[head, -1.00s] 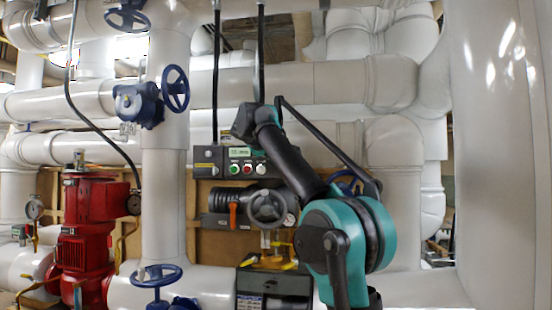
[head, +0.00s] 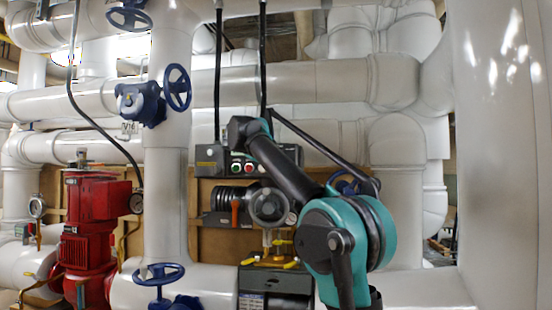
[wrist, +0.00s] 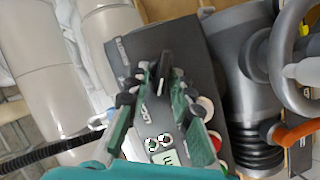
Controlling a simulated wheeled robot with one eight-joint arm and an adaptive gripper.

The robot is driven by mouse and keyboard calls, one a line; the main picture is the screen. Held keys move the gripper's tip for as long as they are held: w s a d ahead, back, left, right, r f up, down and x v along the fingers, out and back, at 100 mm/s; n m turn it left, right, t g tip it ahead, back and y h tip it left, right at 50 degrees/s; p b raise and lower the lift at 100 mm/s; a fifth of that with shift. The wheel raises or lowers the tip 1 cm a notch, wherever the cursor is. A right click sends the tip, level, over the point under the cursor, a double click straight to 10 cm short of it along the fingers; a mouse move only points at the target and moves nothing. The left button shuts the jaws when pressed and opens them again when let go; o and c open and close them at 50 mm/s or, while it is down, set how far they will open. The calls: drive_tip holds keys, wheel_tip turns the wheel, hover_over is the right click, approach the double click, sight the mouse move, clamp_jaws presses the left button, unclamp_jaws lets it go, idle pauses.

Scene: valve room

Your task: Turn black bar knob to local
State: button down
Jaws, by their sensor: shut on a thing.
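The black bar knob (wrist: 164,64) stands out from the dark grey control box in the wrist view. My gripper (wrist: 162,84) is shut on it, with one green finger with black joints on each side of the bar. Pale lettering lies on the panel beside the knob, but I cannot read it. In the head view the knob and fingertips are hidden behind the end of my arm, which is at the control box (head: 210,158).
The box also carries a display (wrist: 163,158) and a red button (wrist: 214,141). Below it are a ribbed black part, a grey handwheel (head: 269,206) and an orange lever (wrist: 297,134). White pipes stand behind and to the left, with a red pump (head: 88,225) at far left.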

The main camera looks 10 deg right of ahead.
drive_tip(key=shift+w, duration=0.1)
drive_tip(key=c, duration=1.6)
unclamp_jaws()
drive_tip(key=shift+w+d, duration=0.1)
drive_tip(key=v, duration=1.2)
